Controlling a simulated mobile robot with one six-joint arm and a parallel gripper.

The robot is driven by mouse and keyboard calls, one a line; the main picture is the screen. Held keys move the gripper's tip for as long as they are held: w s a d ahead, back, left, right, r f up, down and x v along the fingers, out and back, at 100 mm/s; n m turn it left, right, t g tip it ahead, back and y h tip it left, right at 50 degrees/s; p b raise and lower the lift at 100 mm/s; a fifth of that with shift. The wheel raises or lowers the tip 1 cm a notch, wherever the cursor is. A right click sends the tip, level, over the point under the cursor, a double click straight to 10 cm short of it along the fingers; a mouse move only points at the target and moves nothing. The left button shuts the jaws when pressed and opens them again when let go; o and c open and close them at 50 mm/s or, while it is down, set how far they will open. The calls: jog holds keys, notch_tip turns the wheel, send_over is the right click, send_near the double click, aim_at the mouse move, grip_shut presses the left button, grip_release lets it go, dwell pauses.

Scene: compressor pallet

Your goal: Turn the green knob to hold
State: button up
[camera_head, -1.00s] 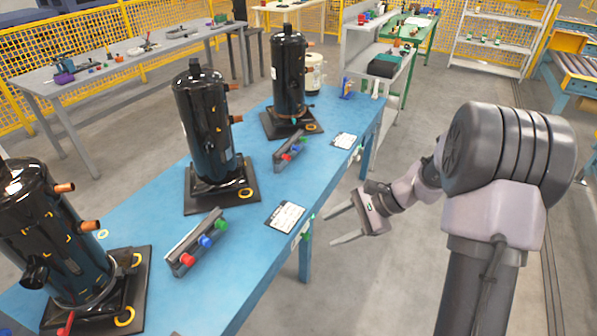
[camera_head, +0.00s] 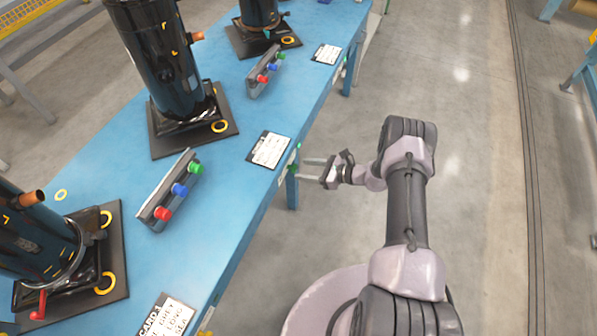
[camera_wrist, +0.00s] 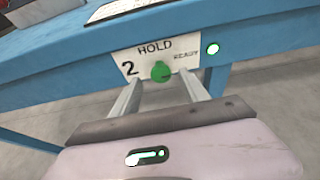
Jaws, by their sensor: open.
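The green knob (camera_wrist: 161,71) sits on a white panel (camera_wrist: 128,60) on the front edge of the blue table. The panel reads "2", "HOLD" above the knob and "READY" to its upper right. Which mark the knob points to is too small to tell. My gripper (camera_wrist: 160,78) is open, its two fingers pointing at the panel, one on each side of the knob in the picture. I cannot tell whether they touch it. In the head view my gripper (camera_head: 305,168) is at the table's front edge, close to the green knob (camera_head: 293,168).
A lit green lamp (camera_wrist: 213,48) is right of the panel. The blue table (camera_head: 225,225) carries black compressors (camera_head: 160,60) on dark plates, boxes with red, blue and green knobs (camera_head: 178,190), and cards (camera_head: 269,150). A blue table leg stands below the panel.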

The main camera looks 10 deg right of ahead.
aim_at(296, 168)
jog(key=shift+b+x, duration=0.35)
jog(key=shift+x, duration=1.35)
grip_shut()
